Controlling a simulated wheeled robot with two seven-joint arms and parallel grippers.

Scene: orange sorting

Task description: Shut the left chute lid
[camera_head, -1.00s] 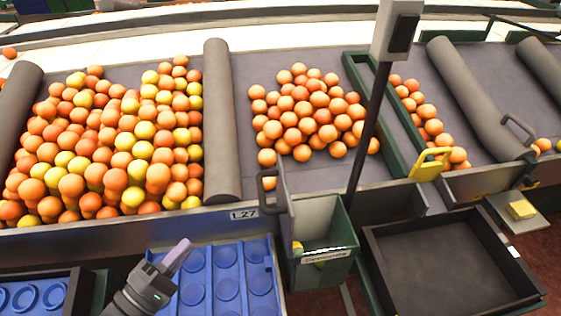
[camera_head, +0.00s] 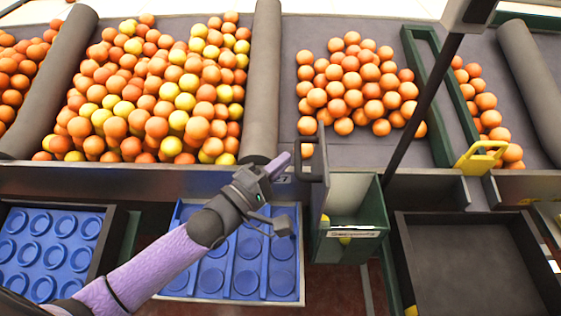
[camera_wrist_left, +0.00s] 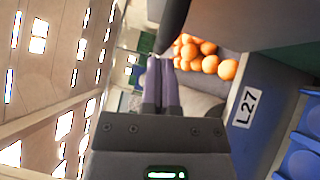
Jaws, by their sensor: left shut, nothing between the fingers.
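The left chute lid (camera_head: 320,178) is a grey panel standing upright at the left side of the green chute bin (camera_head: 356,215), whose top is open. A dark handle (camera_head: 307,152) is on the lid's left face. My left gripper (camera_head: 284,160) is shut and empty, its purple fingers pointing up and right, just left of the handle. I cannot tell whether they touch. In the left wrist view the shut fingers (camera_wrist_left: 161,62) show close to a dark bar (camera_wrist_left: 174,24), which looks like the handle.
A blue tray (camera_head: 292,215) with round cups lies below my left gripper. A black empty tray (camera_head: 405,270) is to the right. A yellow handle (camera_head: 481,155) stands at the right.

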